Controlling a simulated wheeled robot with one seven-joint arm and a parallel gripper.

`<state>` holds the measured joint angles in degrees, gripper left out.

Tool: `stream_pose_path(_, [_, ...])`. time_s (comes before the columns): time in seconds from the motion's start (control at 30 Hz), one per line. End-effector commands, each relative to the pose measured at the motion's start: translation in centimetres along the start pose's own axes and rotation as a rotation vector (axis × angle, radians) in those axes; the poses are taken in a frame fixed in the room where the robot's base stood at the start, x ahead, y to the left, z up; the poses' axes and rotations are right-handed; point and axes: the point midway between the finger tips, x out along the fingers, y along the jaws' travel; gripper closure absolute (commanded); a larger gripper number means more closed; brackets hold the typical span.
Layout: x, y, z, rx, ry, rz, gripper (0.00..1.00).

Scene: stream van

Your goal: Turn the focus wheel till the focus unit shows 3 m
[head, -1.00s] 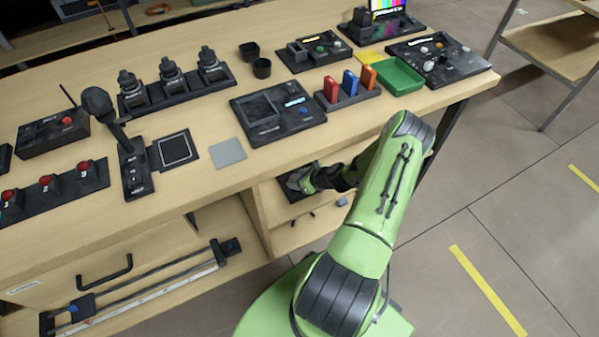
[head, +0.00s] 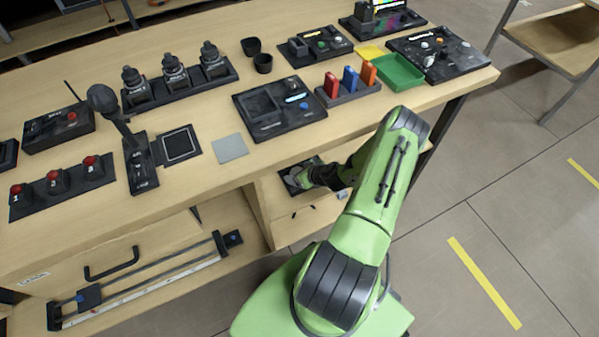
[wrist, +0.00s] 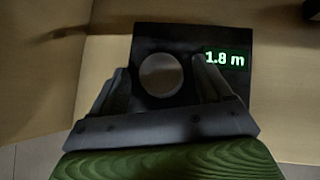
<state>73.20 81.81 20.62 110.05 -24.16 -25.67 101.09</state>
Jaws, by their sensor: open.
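The focus unit (wrist: 187,36) is a dark square panel on a pale wooden surface in the wrist view. Its green display (wrist: 225,60) reads 1.8 m. The round grey focus wheel (wrist: 161,75) is left of the display. My gripper (wrist: 160,68) is open, with one finger on each side of the wheel; I cannot tell whether they touch it. The right finger partly covers the panel below the display. In the head view the panel shows in the recess below the bench top, largely hidden by my gripper (head: 302,178).
The bench top (head: 200,205) overhangs the recess. On it stand a joystick (head: 117,112), a row of red buttons (head: 57,181), colored cards in a holder (head: 350,95) and a green tray (head: 398,72). A drawer handle (head: 112,264) juts out at lower left.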

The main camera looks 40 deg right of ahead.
Motion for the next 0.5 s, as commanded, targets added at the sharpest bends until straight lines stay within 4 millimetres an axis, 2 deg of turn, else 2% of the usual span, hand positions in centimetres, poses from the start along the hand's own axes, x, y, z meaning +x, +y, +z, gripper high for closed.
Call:
stream_pose_path(0.13, [-2.7, -0.1, 0.2, 0.003, 0.001, -0.001, 0.22])
stream_pose_path(0.4, [-9.7, -0.1, 0.2, 0.003, 0.001, -0.003, 0.22])
stream_pose_path(0.5, [-11.2, -0.1, 0.1, 0.003, 0.000, -0.002, 0.22])
